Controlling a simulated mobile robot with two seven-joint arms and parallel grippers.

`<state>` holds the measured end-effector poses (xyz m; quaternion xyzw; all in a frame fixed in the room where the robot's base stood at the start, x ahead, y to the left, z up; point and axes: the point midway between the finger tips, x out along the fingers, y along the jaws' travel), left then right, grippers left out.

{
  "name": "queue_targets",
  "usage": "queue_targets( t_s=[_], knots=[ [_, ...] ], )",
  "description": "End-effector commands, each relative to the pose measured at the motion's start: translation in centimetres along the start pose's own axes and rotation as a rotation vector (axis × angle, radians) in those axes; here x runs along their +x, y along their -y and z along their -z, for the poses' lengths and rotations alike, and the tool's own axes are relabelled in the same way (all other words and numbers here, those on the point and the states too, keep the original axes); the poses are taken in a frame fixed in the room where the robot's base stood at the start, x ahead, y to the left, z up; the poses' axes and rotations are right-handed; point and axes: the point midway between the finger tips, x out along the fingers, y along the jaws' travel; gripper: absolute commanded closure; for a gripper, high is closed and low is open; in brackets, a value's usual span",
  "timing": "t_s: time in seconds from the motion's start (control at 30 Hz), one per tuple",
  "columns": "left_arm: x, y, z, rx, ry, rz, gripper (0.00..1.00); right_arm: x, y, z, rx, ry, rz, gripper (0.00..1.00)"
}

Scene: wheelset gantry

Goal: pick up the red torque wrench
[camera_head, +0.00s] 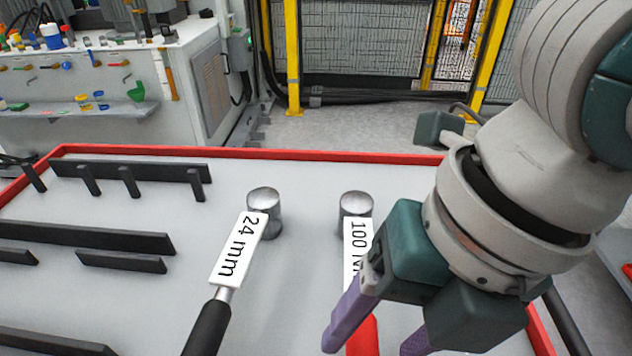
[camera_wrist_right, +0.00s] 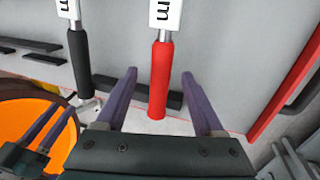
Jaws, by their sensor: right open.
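The red torque wrench lies on the table with its red handle (camera_head: 364,337) toward me and a white label reading "100" with the rest covered. Its silver round head (camera_head: 356,203) is at the far end. My right gripper (camera_head: 372,343) is open, its purple fingers either side of the handle in the picture. In the right wrist view the red handle (camera_wrist_right: 160,80) runs between the open fingers (camera_wrist_right: 159,74), with gaps on both sides. Whether the fingers are down at handle height is unclear. My left gripper (camera_wrist_right: 65,107) shows at the lower left there, fingers apart.
Black rails and pegs (camera_head: 120,172) stand on the table's left side. A red rim (camera_head: 250,153) edges the table. Bare grey surface lies between the two wrenches.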

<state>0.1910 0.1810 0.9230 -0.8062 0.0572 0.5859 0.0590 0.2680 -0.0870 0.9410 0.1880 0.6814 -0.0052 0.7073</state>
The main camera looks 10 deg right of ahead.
Motion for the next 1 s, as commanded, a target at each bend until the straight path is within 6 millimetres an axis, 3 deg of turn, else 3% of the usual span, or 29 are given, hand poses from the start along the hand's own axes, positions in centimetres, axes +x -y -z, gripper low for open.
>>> queue_targets(
  t_s=[0.23,0.53,1.0],
  knots=[
    [0.8,0.1,-0.3,0.003,0.001,0.002,0.50,4.0,0.2,0.1,0.001,-0.003,0.001,0.30],
    [0.8,0.2,-0.3,0.010,0.002,0.008,0.50,4.5,0.2,0.0,0.000,0.001,0.001,0.30],
    [0.8,0.2,-0.3,0.009,0.002,0.007,0.50,4.5,0.2,0.0,0.000,0.001,0.001,0.82]
  ],
)
